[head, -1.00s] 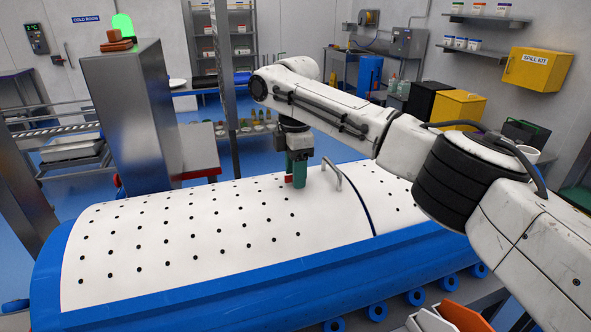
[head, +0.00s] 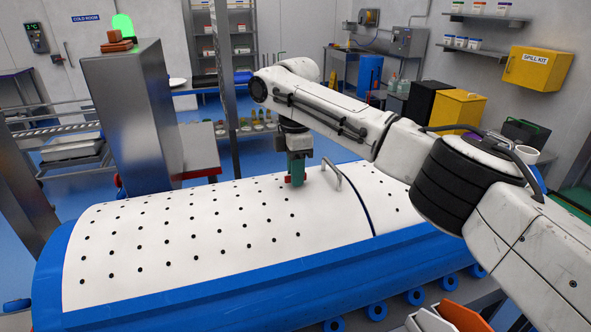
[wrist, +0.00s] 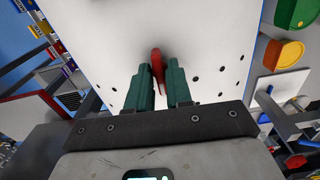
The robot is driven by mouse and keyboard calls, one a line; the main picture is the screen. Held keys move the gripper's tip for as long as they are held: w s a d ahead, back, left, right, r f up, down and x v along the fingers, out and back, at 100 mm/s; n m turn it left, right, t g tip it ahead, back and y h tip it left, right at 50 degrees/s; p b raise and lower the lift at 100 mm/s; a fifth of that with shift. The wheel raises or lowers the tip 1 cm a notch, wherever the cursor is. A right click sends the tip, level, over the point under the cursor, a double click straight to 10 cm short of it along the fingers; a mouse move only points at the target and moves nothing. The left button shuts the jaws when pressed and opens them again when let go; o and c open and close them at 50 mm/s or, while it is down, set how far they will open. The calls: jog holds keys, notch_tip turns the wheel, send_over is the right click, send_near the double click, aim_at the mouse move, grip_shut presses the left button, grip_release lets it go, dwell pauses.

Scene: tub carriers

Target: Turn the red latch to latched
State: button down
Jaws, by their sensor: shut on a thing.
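The red latch (wrist: 157,66) sits on the white perforated lid (wrist: 110,25), between the two green fingers of my gripper (wrist: 160,75) in the wrist view. My gripper is shut on it. In the head view, my gripper (head: 296,180) reaches down to the far side of the white lid (head: 170,235), just left of a metal handle. Only a little red of the latch (head: 287,179) shows there beside the fingers; the rest is hidden. I cannot tell from these views which setting the latch is at.
The lid covers a long blue tub (head: 200,305). A curved metal handle (head: 332,174) stands close to the right of my gripper. A metal cabinet (head: 130,115) rises behind the tub at the left, and an upright post (head: 224,80) stands behind my gripper.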

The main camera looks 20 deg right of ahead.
jog(key=m+p, duration=0.2)
jog(key=m, duration=0.1)
jog(key=shift+m, duration=0.3)
jog(key=m, duration=0.4)
jog(key=shift+m, duration=0.3)
jog(key=m, duration=0.4)
jog(key=shift+m, duration=2.5)
jog(key=c, duration=1)
grip_release()
